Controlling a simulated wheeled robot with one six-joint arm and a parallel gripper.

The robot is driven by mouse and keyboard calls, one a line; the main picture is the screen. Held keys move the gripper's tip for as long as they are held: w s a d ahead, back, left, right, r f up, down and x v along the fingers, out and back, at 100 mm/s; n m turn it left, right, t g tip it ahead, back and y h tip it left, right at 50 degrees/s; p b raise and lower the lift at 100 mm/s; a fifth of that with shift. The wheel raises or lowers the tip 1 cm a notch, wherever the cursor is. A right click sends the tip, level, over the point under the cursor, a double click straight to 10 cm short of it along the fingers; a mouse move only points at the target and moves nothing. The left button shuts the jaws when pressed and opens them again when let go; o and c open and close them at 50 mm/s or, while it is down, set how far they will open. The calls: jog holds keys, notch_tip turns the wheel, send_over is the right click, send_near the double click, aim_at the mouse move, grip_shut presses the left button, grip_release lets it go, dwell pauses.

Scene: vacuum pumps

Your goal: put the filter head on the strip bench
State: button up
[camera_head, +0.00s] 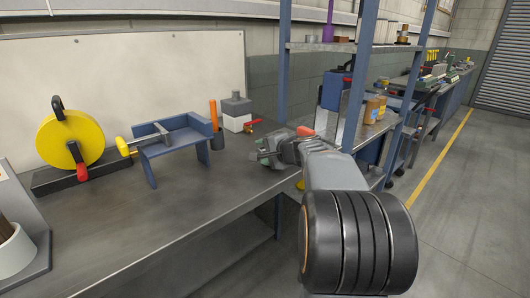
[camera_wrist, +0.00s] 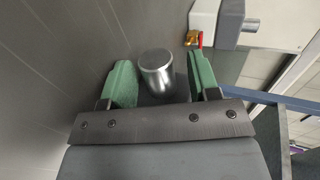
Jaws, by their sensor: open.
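My gripper (camera_head: 262,152) is low over the right end of a long grey bench (camera_head: 130,228), which may be the strip bench. In the wrist view my gripper (camera_wrist: 162,78) has its green fingers apart, with a small silver metal cylinder (camera_wrist: 156,66) between them. Gaps show between the cylinder and the fingers, and it is not gripped. It may be the filter head; I cannot tell for sure. Its lower part is hidden by my gripper, and I cannot make it out in the head view.
A grey-and-white block (camera_head: 236,112) with a red-handled brass valve (camera_wrist: 193,39) stands just beyond my gripper. A blue stand (camera_head: 176,148) and a yellow wheel (camera_head: 70,138) are left. A blue shelf post (camera_head: 283,65) rises close behind. The bench's front middle is clear.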

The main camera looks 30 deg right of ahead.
jog(key=shift+s+f, duration=0.15)
jog(key=shift+f, duration=0.05)
jog(key=p+v, duration=0.1)
jog(key=v, duration=1.2)
jog(key=shift+s+r, duration=0.2)
jog(key=shift+r, duration=0.15)
jog(key=shift+c, duration=0.4)
grip_shut()
dwell(0.7)
jog(key=s+a+r+n+g+y+p, duration=0.15)
jog(key=a+n+g+p, duration=0.5)
jog(key=a+p, duration=0.65)
jog(key=s+a+r+n+g+h+p, duration=0.1)
jog(key=s+a+n+g+h+p, duration=0.2)
jog(key=s+a+n+p, duration=0.4)
jog(key=s+a+n+h, duration=0.1)
jog(key=n, duration=0.1)
jog(key=shift+s+a+r+n+p, duration=0.2)
jog(key=shift+a+n+p, duration=0.05)
jog(key=shift+n+p, duration=0.1)
